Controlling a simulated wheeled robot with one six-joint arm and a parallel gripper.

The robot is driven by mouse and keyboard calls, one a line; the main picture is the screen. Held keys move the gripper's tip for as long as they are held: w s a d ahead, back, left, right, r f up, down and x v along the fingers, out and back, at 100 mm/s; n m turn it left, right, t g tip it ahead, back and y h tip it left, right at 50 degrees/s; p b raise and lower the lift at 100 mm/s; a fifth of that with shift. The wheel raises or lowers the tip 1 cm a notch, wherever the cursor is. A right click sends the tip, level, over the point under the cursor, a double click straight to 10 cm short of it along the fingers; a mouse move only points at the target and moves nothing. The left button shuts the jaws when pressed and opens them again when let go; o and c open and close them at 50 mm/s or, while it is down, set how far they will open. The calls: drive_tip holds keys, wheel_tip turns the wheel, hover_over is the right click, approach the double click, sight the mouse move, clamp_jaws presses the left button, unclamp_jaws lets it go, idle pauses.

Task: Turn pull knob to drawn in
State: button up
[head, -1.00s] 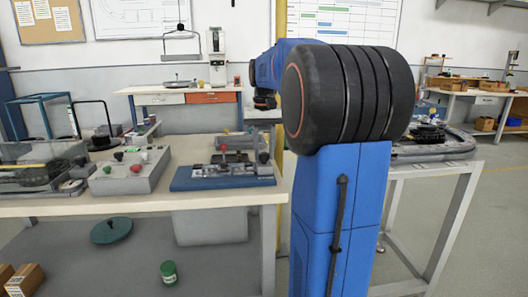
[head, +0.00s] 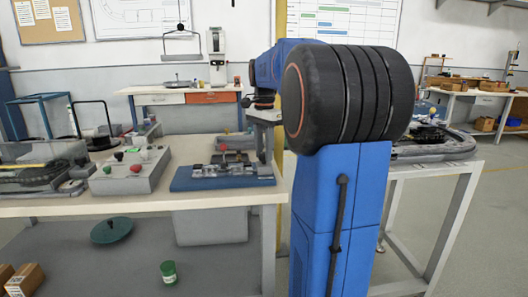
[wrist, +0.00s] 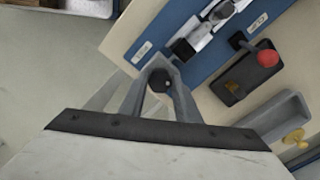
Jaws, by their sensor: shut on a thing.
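The blue board (head: 225,182) with a pale mechanism on it lies on the near bench, left of my arm. My gripper (wrist: 160,78) is shut on a dark round knob (wrist: 158,82), which shows between its two grey fingers in the wrist view, beside the blue board (wrist: 165,42). I take this to be the pull knob; how far it is drawn out cannot be told. In the head view my gripper (head: 264,150) reaches down at the board's right end, and the knob cannot be made out there.
A lever with a red ball (wrist: 267,58) stands on a black plate to the right in the wrist view. A grey box with knobs (head: 130,172) stands left of the board. A grey tray (wrist: 285,122) with a yellow piece lies at lower right.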

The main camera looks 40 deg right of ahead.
sight(264, 154)
drive_tip(key=m, duration=0.3)
drive_tip(key=shift+m, duration=2.3)
drive_tip(key=o, duration=1)
drive_tip(key=shift+o, duration=0.2)
drive_tip(key=shift+r, duration=0.1)
wheel_tip(264, 154, up, 17)
drive_tip(key=shift+r, duration=0.15)
